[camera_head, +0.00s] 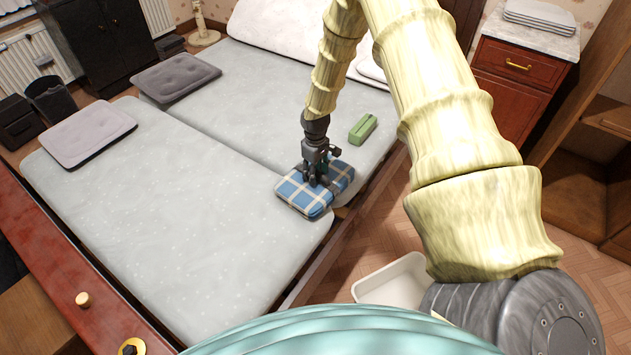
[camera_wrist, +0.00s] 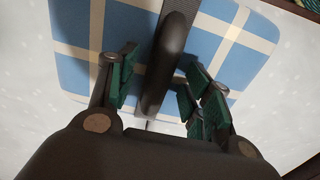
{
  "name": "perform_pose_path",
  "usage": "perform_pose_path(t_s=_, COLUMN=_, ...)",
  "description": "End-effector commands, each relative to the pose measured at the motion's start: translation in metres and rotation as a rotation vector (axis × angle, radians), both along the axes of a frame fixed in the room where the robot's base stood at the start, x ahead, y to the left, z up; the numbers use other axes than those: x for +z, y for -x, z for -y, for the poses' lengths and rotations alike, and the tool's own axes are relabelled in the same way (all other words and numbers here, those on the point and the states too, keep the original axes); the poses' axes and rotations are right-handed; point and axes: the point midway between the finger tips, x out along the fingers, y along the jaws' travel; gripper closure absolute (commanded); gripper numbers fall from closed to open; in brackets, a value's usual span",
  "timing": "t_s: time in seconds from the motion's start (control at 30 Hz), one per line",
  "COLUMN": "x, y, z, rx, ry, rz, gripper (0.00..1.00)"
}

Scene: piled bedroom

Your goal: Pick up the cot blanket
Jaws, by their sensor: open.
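The cot blanket (camera_head: 304,194) is a folded blue, white and dark checked bundle lying on the right front part of the bed, near its edge. My gripper (camera_head: 318,181) is right over it, pointing down. In the wrist view the blanket (camera_wrist: 83,70) fills the upper part, and the fingers of my gripper (camera_wrist: 160,90) stand apart on either side of a dark bar. The fingers are open and close to the cloth. I cannot tell whether they touch it.
The bed (camera_head: 170,215) has two grey mattresses. Two flat cushions (camera_head: 87,131) (camera_head: 176,77) lie at its left side. A green object (camera_head: 363,128) lies behind the blanket. A white bin (camera_head: 393,281) stands on the floor at right, and a red nightstand (camera_head: 520,66) at the back right.

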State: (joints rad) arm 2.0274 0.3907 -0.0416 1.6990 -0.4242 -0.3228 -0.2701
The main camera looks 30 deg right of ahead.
Motion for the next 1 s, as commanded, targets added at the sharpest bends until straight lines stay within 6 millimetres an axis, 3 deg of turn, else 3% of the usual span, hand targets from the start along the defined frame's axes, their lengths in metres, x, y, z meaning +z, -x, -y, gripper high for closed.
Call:
perform_pose_path(t_s=0.33, x=-0.0043, y=0.0, z=0.0, rx=0.0, ry=0.0, rz=0.001, gripper=0.5)
perform_pose_path(t_s=0.6, x=-0.0042, y=0.0001, z=0.0, rx=0.0, ry=0.0, rz=0.001, gripper=0.99)
perform_pose_path(t_s=1.0, x=-0.0033, y=-0.0003, z=0.0001, rx=0.0, ry=0.0, rz=0.001, gripper=1.0)
